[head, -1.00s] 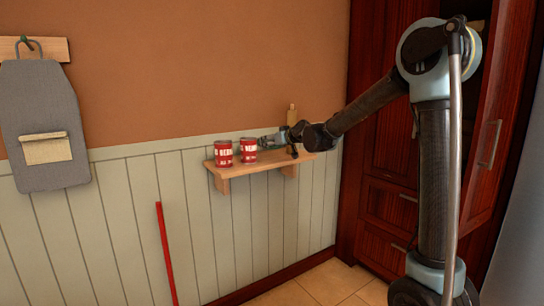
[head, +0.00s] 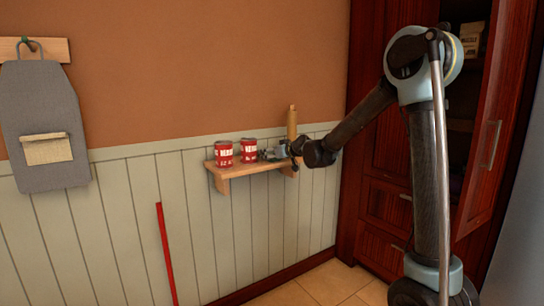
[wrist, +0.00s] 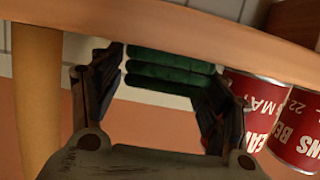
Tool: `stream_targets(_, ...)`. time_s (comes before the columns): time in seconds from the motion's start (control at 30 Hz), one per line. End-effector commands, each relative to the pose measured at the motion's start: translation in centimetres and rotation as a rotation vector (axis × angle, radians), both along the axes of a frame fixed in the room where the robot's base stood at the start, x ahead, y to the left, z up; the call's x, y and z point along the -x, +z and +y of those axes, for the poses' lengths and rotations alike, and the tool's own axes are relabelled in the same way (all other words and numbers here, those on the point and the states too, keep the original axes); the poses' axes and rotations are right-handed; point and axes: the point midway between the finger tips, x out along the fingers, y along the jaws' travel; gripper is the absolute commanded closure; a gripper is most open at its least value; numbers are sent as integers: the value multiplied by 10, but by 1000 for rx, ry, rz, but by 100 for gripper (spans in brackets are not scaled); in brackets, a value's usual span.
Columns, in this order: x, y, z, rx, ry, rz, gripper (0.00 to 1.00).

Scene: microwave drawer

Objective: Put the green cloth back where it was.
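The green cloth (wrist: 170,67) is folded into a thick stack and shows in the wrist view at the shelf (head: 226,170), which that view shows upside down. My gripper (head: 276,153) is low over the shelf in the head view, between the cans and the tall tan bottle (head: 292,123). In the wrist view the two fingers of my gripper (wrist: 160,85) stand apart, one at each end of the cloth. I cannot tell whether they press on it. The shelf edge hides part of the cloth, and I cannot make the cloth out in the head view.
Two red cans (head: 224,153) (head: 249,150) stand on the shelf left of my gripper; they show close beside the fingers in the wrist view (wrist: 258,100). A grey apron (head: 45,120) hangs at left. A red pole (head: 165,253) stands below. A dark red cabinet (head: 385,205) stands right, its door open.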

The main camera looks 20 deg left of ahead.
Motion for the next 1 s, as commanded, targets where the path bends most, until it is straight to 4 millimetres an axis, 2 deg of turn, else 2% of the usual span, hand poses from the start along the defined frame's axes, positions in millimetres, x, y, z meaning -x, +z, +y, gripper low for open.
stream_targets(0.47,4,3,-4,0,0,0,26)
stream_targets(1.0,49,24,-56,-1,1,1,26)
